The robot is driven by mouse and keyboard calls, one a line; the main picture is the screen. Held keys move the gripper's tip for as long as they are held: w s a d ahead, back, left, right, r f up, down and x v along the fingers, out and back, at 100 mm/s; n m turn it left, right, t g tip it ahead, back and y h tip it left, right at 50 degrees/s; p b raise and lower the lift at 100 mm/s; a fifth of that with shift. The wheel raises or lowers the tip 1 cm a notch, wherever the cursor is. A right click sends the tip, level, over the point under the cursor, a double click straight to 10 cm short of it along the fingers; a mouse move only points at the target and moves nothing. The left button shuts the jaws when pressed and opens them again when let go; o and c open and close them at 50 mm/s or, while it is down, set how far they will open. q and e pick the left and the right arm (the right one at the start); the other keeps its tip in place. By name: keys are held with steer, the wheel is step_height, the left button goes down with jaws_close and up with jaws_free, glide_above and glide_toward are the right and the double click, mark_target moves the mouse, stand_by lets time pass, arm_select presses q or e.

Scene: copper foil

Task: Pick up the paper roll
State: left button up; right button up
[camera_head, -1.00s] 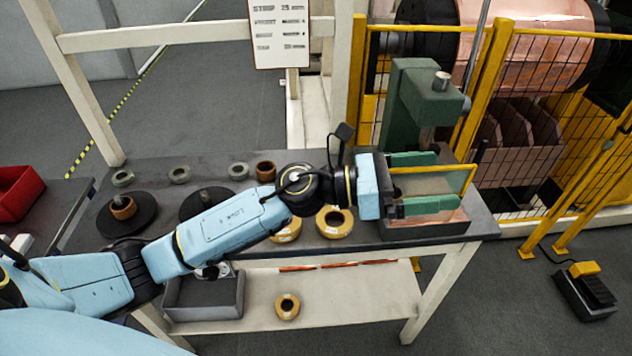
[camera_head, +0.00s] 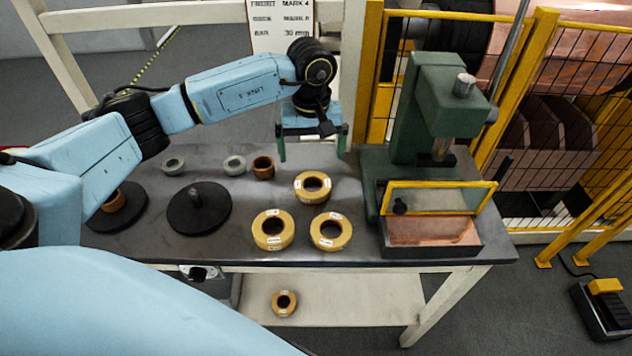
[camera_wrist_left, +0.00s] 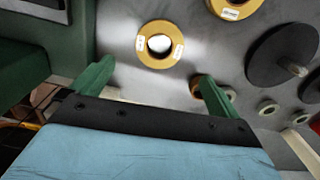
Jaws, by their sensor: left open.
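Three yellow-tan rolls with white labels lie flat on the dark bench: a back roll (camera_head: 313,186), a front-left roll (camera_head: 273,241) and a front-right roll (camera_head: 331,243). Another tan roll (camera_head: 285,303) lies on the lower shelf. Which one is the paper roll, I cannot tell. My left gripper (camera_head: 311,150) points down behind the back roll, apart from it, open and empty. In the left wrist view, the open left gripper (camera_wrist_left: 155,76) shows a whole labelled roll (camera_wrist_left: 160,44) ahead and a roll (camera_wrist_left: 203,86) partly hidden by one finger. My right gripper is not in view.
A green press (camera_head: 424,120) with a yellow-framed guard and copper-filled tray (camera_head: 435,232) stands at the right of the bench. Black discs (camera_head: 197,214) and small rings (camera_head: 234,164) lie left of the rolls. A yellow fence (camera_head: 515,100) is behind, right.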

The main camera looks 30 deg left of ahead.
arm_select(q)
glide_above(313, 190)
step_height(313, 190, down, 4)
steer(key=shift+f, duration=0.15)
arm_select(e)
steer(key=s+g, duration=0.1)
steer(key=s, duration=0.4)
arm_select(q)
steer(key=shift+s+f, duration=0.1)
steer(key=shift+f, duration=0.35)
step_height(313, 190, down, 4)
steer(key=shift+r, duration=0.15)
steer(key=shift+f, duration=0.45)
steer(key=c, duration=1.1)
steer(key=shift+o, duration=0.2)
step_height(313, 190, up, 17)
steer(key=p, duration=0.4)
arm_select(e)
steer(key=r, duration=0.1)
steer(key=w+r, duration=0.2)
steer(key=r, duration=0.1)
